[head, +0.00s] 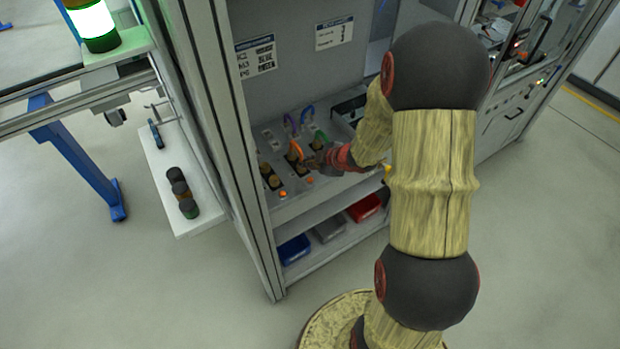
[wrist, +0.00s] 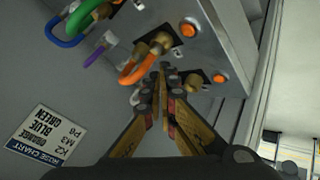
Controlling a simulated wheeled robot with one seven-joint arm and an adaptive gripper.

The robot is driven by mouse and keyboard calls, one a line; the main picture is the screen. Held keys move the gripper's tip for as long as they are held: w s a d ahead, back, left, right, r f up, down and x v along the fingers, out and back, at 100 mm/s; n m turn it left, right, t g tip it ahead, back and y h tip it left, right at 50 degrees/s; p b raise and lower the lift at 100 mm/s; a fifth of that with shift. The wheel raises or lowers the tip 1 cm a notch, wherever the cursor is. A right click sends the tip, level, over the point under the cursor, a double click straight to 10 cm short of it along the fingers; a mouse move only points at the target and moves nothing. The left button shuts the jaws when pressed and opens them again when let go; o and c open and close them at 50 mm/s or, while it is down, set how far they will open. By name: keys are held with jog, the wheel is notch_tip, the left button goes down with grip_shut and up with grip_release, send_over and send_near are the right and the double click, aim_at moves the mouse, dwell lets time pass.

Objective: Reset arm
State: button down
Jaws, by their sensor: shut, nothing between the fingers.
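My gripper (head: 312,162) reaches into the cabinet over the sloped panel with the hose fittings. In the wrist view my gripper (wrist: 166,72) has its fingertips together with nothing between them. An orange hose (wrist: 129,75) loops just left of the fingertips from a brass fitting (wrist: 160,44); it also shows in the head view (head: 296,147). I cannot tell whether the fingertips touch the hose or the fitting. Another brass fitting (wrist: 193,81) is just right of the fingertips.
Green (wrist: 88,18), blue (wrist: 56,40) and purple (wrist: 95,55) hoses lie further left. A hose chart (wrist: 45,134) is on the cabinet wall. Blue (head: 294,249), grey (head: 329,229) and red (head: 364,208) bins sit on the lower shelf. A cabinet post (head: 235,150) stands left of the panel.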

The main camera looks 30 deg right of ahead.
dwell(0.4)
jog(key=s+d+f+m+g+h, duration=0.1)
jog(key=s+d+m+g+h, duration=0.4)
jog(key=s+d+m, duration=0.55)
jog(key=s+a+r+y+b, duration=0.1)
jog(key=s+a+r, duration=0.4)
jog(key=a+r, duration=0.2)
jog(key=s+a+r+m+t+y+b, duration=0.1)
jog(key=s+a+r, duration=0.5)
jog(key=a, duration=0.4)
jog(key=s+a+r+b, duration=0.2)
jog(key=s+a+r, duration=0.3)
jog(key=a+r, duration=0.3)
jog(key=shift+s+a+r+t+y, duration=0.3)
jog(key=shift+s+a+r+y, duration=0.1)
jog(key=shift+a, duration=0.25)
